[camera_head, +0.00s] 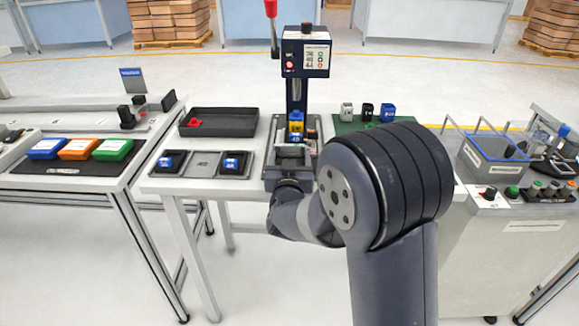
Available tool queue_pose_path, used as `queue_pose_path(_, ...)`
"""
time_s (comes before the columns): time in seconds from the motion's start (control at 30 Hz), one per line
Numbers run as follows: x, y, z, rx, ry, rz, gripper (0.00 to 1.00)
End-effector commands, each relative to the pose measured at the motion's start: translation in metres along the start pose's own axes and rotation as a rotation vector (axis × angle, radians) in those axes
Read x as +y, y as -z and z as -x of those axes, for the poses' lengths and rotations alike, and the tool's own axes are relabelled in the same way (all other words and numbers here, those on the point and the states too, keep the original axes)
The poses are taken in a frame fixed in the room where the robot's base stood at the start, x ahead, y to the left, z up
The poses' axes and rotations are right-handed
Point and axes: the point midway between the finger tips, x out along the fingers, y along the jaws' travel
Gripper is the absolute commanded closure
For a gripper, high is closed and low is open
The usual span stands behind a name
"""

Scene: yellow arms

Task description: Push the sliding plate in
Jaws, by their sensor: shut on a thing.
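The press (305,58) stands at the back of the white table, with a dark column, a control box and a red-knobbed lever. Below it, a yellow and blue block (296,122) sits over the press base. The sliding plate (290,152) shows as a grey part low in the dark base, at its front. My gripper (290,182) is at the front of this base, against the plate's near side, and is shut on the plate. The fingers and the exact grip are mostly hidden by my wrist.
A dark tray (218,133) with a red part lies left of the press, with a holder carrying two blue-marked blocks (231,163) before it. A green mat (350,126) with small blocks lies right. A blue-rimmed bin (490,165) and button panel stand further right.

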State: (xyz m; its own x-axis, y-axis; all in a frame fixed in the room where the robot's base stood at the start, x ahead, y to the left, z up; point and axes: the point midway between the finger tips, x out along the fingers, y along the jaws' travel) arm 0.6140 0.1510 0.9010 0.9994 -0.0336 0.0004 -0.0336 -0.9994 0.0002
Motion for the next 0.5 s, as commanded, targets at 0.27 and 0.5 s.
queue_pose_path(0.27,0.0012,0.0000,0.0003,-0.001,-0.003,-0.001,0.23)
queue_pose_path(0.5,0.0006,0.0000,0.0007,-0.001,-0.001,0.000,0.22)
